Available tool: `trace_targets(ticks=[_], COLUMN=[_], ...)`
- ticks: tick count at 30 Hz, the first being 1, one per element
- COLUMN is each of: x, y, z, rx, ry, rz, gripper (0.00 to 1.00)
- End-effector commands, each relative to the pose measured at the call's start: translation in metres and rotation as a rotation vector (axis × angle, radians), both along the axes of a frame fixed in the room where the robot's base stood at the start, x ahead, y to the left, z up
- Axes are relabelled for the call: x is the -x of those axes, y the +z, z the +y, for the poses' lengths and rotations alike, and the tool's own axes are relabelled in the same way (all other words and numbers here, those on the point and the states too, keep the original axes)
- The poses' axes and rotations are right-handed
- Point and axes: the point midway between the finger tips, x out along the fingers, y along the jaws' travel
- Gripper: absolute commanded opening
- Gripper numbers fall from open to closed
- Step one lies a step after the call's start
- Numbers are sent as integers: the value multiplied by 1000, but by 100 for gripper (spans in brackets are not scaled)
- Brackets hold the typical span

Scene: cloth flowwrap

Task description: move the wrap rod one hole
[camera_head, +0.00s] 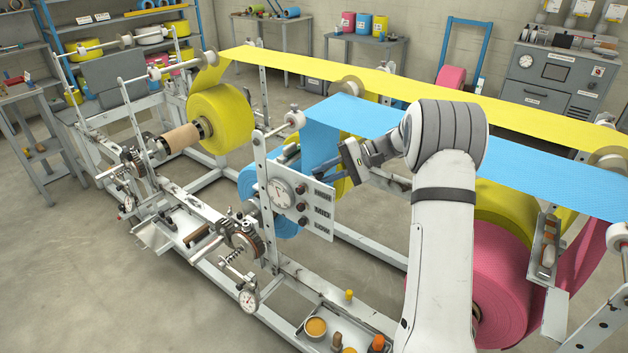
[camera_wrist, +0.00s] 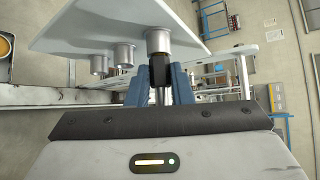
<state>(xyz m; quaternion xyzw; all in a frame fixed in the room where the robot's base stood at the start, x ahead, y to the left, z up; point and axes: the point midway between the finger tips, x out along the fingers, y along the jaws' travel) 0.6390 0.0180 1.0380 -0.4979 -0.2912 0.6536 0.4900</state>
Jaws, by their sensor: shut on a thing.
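My gripper (camera_head: 318,177) is at the upper part of the light panel (camera_head: 318,228) with a round gauge. In the wrist view its blue fingers (camera_wrist: 160,88) are shut on a dark knob (camera_wrist: 160,68) in front of a silver collar (camera_wrist: 158,40) on the panel. Two more silver collars (camera_wrist: 123,55) stand in a row to the left. A holed upright (camera_head: 261,185) stands beside the panel, with a pale roller (camera_head: 295,118) near its top. I cannot tell which part is the wrap rod.
Blue cloth (camera_head: 345,122) and yellow cloth (camera_head: 400,85) run across the frame behind my arm. A yellow roll (camera_head: 222,118) is at left, a pink roll (camera_head: 505,290) at right. A tray (camera_head: 372,325) holds small parts at the front. The floor at front left is clear.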

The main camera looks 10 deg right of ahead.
Motion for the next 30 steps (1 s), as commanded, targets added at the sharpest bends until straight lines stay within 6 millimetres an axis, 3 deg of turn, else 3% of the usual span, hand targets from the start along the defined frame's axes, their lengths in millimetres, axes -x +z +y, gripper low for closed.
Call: trace_targets(ticks=[2,3,12,20,30], x=[1,1,0,0,-1], y=[0,0,0,1,19], z=[1,1,1,-2,-51], rx=[0,0,0,0,1], ry=[1,1,1,-1,-1], rz=[0,0,0,0,-2], gripper=[0,22,45,45,45])
